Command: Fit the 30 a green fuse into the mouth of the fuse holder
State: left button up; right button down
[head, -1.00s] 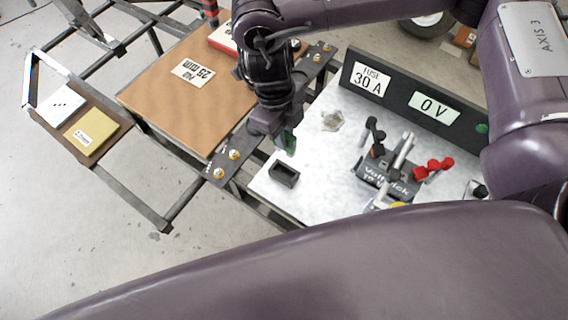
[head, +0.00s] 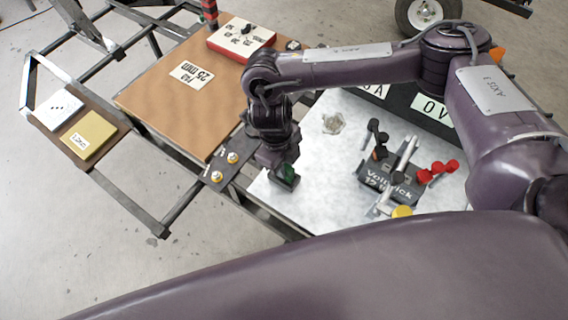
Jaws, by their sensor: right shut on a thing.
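My right gripper (head: 278,158) points down over the left part of the white panel and is shut on the green fuse (head: 289,170). The green fuse shows just below the fingers, right at the black fuse holder (head: 287,183). The fuse holder is a small open-topped black box on the panel, and the gripper and fuse cover most of its mouth. I cannot tell whether the fuse is inside the mouth or just above it. My left gripper is not in view.
A clear faceted piece (head: 333,123) lies behind. A dark sign board (head: 400,103) is partly behind my right arm. A brown board (head: 180,95) carries a red-and-white box (head: 241,40).

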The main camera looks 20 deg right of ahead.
jog(key=shift+f, duration=0.2)
jog(key=c, duration=1.4)
grip_release()
jog(key=shift+o, duration=0.2)
jog(key=shift+r, duration=0.15)
jog(key=shift+r, duration=0.35)
notch_tip(320, 180, up, 11)
jog(key=w+a+p, duration=0.1)
jog(key=shift+w+r, duration=0.15)
jog(key=shift+w, duration=0.05)
